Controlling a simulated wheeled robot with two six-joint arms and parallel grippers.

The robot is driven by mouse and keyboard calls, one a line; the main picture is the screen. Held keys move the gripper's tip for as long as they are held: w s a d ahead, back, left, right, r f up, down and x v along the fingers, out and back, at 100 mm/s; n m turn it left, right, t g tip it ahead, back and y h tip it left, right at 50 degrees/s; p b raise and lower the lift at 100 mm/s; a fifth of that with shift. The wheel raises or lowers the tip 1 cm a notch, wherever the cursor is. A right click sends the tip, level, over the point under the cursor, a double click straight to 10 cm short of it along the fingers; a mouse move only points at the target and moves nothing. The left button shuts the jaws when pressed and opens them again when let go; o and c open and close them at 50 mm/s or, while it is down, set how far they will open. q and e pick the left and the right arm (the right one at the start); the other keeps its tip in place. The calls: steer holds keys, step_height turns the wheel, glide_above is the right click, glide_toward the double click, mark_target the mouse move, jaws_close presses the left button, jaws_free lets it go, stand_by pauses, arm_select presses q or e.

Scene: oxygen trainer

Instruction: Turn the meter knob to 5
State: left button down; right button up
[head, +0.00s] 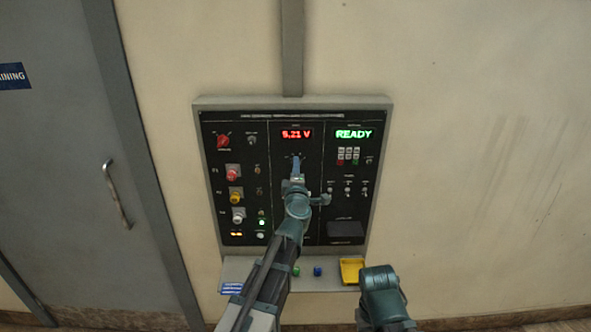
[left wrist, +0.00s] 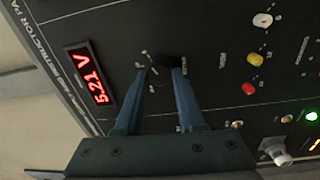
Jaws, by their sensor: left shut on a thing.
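The instructor panel (head: 290,200) is mounted on the wall. Its middle section has a red meter display (head: 296,134) reading 5.21 V, also visible in the left wrist view (left wrist: 90,77). The small black meter knob (left wrist: 160,64) is below the display; my fingers mostly hide it in the head view. My left gripper (head: 296,160) reaches up to it from below. In the left wrist view, its two blue fingers (left wrist: 164,72) are on either side of the knob and shut on it. The knob's pointer cannot be made out.
A green READY display (head: 353,134) is at the panel's upper right. A red knob (head: 222,141) and colored buttons line the left section. A shelf (head: 320,283) below holds a yellow tray (head: 351,270) and small green and blue pieces. A grey door (head: 75,150) stands left.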

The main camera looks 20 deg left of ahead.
arm_select(q)
steer(key=c, duration=0.5)
jaws_free()
